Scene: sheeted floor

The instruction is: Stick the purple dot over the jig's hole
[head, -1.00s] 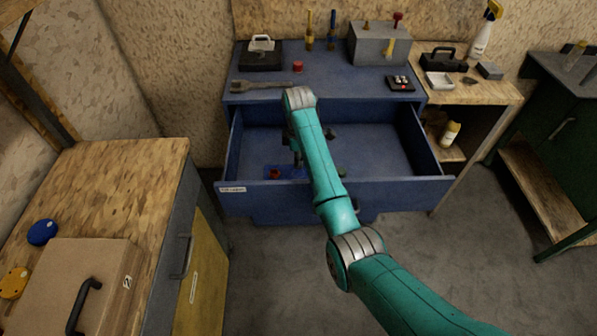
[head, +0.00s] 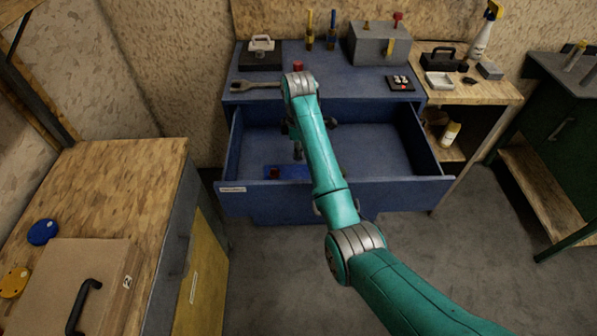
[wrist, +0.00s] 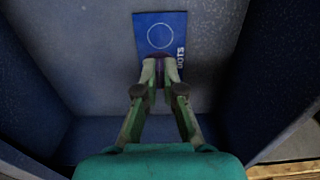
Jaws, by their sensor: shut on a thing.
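My gripper (wrist: 159,68) is shut on the purple dot (wrist: 160,74), a small dark purple piece at the fingertips. It is over the open drawer, near the lower edge of a blue card (wrist: 172,22) with a white circle outline and lettering ending in "OTS". The card also lies on the drawer floor in the head view (head: 291,171). There my gripper (head: 298,150) is partly hidden behind my arm, and I cannot make out the dot in it. I cannot tell for sure which bench object is the jig; a dark plate with a white handle (head: 261,53) stands at the back left.
The blue drawer (head: 385,185) is pulled out, with raised walls around my gripper. A small dark red thing (head: 274,172) is at the card's left. On the bench are a fork-ended tool (head: 252,86), a red cap (head: 298,66), a grey box (head: 375,47) and a button box (head: 400,83).

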